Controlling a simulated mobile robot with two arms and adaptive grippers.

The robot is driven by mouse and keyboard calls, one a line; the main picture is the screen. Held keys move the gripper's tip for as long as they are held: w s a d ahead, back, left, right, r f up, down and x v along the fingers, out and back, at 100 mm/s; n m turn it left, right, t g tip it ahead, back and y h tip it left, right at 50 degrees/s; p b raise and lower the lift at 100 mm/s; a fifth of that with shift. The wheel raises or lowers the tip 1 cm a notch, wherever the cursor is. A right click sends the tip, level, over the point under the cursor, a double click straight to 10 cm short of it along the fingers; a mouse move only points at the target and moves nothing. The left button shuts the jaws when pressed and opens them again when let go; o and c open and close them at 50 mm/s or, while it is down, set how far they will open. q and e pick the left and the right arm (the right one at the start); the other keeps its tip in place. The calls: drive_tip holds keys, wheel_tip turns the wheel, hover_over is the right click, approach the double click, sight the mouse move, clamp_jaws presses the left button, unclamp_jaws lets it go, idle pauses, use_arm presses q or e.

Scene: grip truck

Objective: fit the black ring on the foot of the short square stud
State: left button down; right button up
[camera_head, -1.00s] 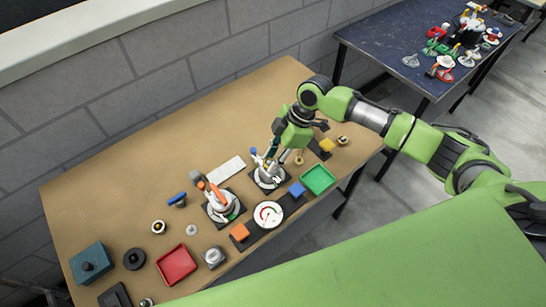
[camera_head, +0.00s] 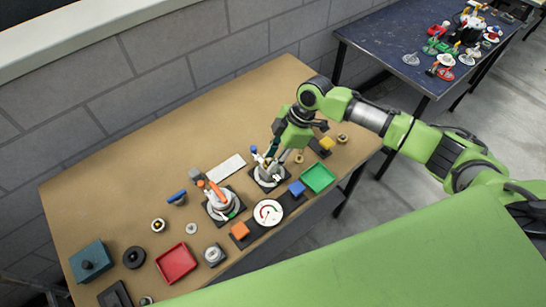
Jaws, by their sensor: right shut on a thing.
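My right gripper (camera_head: 277,154) is low over the right half of the brown table, at a round white stand (camera_head: 268,178) with several upright pieces on it. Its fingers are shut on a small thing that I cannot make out. A dark round piece (camera_head: 134,257) that looks like a black ring lies flat at the table's left end; its hole is too small to tell. I cannot single out the short square stud; the upright pieces on the stands are small and partly hidden by my gripper. My left gripper is not in view.
A second white stand (camera_head: 221,207) with an orange piece stands left of the gripper. A red tray (camera_head: 176,263), a green tray (camera_head: 318,178), a white dial (camera_head: 268,213) and a teal box (camera_head: 91,261) are on the table. The back-left tabletop is clear.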

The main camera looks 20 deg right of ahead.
drive_tip(key=shift+f, duration=0.15)
idle(0.3)
drive_tip(key=o, duration=1.2)
drive_tip(key=shift+c, duration=0.2)
drive_tip(key=o, duration=0.3)
drive_tip(key=shift+o, duration=0.2)
wheel_tip(320, 180, up, 7)
drive_tip(key=p, duration=0.7)
drive_tip(key=shift+r, duration=0.2)
